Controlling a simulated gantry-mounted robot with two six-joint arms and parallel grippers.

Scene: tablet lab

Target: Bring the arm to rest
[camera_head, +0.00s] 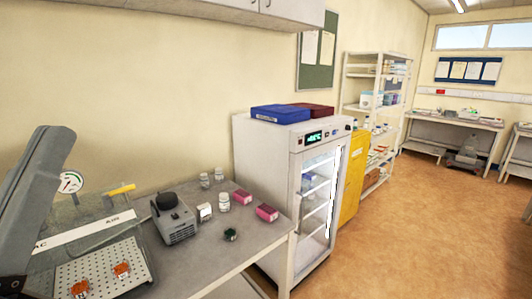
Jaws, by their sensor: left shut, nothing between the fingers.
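My left gripper (11,286) seems to be the small dark shape at the bottom left corner, in front of the leaning grey part. It is small and mostly cut off by the picture's edge. It is shut and holds nothing. My right gripper is not in view.
A machine with a perforated plate (100,272) and orange pieces fills the lower left. The bench (205,272) holds a grey device (175,222), white jars (224,202) and pink boxes (267,213). A glass-door cabinet (265,165) stands beyond. The floor (410,240) at right is clear.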

